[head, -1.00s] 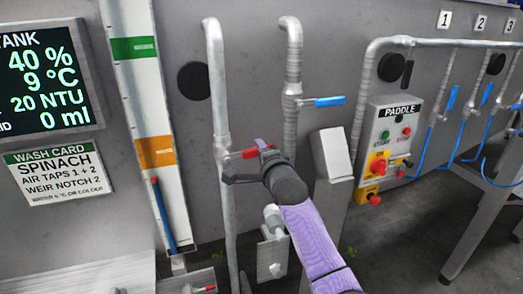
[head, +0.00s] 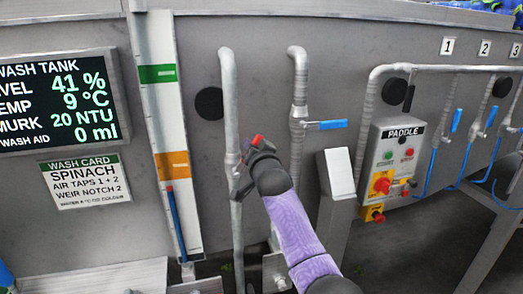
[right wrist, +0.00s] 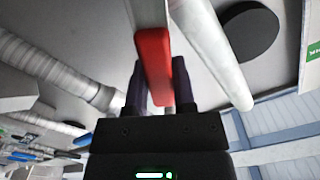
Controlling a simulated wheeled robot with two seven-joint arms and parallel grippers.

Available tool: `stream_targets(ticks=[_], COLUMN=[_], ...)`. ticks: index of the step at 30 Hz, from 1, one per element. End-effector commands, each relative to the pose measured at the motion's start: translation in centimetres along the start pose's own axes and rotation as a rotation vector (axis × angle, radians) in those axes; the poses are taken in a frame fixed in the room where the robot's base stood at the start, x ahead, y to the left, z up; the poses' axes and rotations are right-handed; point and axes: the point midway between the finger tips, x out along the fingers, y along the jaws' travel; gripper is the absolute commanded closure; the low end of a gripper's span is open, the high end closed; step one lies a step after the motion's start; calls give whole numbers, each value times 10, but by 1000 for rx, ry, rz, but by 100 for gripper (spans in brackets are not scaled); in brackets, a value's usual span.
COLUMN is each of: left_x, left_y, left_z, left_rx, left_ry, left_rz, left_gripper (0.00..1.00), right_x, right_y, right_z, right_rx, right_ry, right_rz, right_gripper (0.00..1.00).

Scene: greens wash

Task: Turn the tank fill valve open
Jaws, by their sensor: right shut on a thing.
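The tank fill valve has a red lever (head: 257,140) on the left vertical grey pipe (head: 229,95). My right gripper (head: 246,166) is at this valve and shut on the red lever. In the right wrist view the red lever (right wrist: 153,60) runs between the two dark fingers of my right gripper (right wrist: 158,84). In the head view the lever's red tip points up and to the right, and the gripper hides most of the rest. The wash tank display (head: 68,98) reads level 41 %. My left gripper is not in view.
A second pipe (head: 299,75) with a blue lever (head: 326,125) stands just right of my arm. Farther right is the paddle control box (head: 396,158). A level gauge board (head: 172,120) stands to the left. A slanted metal post (head: 336,175) is near my forearm.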

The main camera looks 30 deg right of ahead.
Motion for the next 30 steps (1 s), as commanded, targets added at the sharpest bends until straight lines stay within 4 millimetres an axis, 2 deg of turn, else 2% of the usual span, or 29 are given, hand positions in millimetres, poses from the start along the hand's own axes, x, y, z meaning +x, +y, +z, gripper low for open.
stream_targets(ticks=[15, 30], left_x=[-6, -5], left_y=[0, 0], left_z=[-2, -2], left_rx=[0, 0], left_ry=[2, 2], left_rz=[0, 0], left_gripper=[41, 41], right_x=[0, 0], right_y=[-33, -44], right_z=[9, 15], right_rx=[-415, -567], right_ry=[-3, -4], right_rz=[0, 1], right_gripper=[100, 100])
